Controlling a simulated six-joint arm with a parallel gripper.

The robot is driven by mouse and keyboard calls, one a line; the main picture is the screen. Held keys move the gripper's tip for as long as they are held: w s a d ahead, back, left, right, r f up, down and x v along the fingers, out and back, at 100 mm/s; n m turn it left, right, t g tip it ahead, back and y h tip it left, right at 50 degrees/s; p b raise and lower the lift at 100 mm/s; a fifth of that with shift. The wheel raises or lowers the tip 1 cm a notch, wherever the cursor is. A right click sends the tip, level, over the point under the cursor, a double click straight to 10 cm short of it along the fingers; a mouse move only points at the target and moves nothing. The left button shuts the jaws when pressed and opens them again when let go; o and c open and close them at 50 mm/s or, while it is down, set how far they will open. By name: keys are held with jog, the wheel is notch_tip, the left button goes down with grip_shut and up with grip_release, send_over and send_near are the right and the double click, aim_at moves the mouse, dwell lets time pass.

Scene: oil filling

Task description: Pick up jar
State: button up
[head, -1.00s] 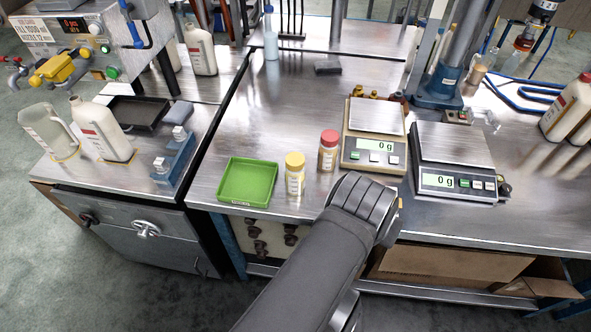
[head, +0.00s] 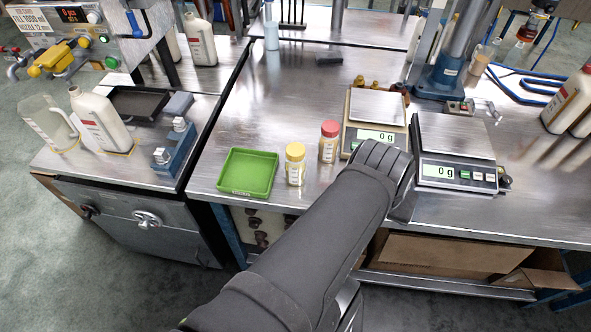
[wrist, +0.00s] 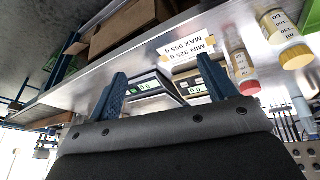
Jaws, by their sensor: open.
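A jar with a yellow cap (head: 295,165) stands upright on the metal bench, just right of the green tray. A jar with a red cap (head: 329,142) stands upright behind and right of it. In the wrist view, the red-capped jar (wrist: 242,70) and the yellow-capped jar (wrist: 285,45) are at the right, outside my fingers. My gripper (wrist: 160,68) is open and empty, its two blue fingers apart, with the two scales visible beyond them. In the head view my dark arm hides the fingers; the wrist is right of both jars, before the scales.
A beige scale (head: 374,140) and a black scale (head: 455,175) stand right of the jars, both reading 0 g. The green tray (head: 247,172) is empty. White bottles stand on the left table. The bench behind the jars is mostly clear.

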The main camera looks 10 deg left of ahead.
jog(key=w+d+f+n+g, duration=0.2)
jog(key=w+d+n, duration=0.1)
jog(key=d, duration=0.1)
jog(key=n+g+y, duration=0.2)
jog(key=n, duration=1.6)
send_near(292, 149)
jog(key=f, duration=1)
jog(key=shift+s+d, duration=0.15)
jog(key=shift+d, duration=0.05)
jog(key=shift+d+f, duration=0.2)
jog(key=shift+f, duration=1.1)
jog(key=shift+d+f, duration=0.2)
jog(key=shift+f, duration=1.1)
jog(key=c, duration=1.1)
jog(key=shift+c, duration=0.2)
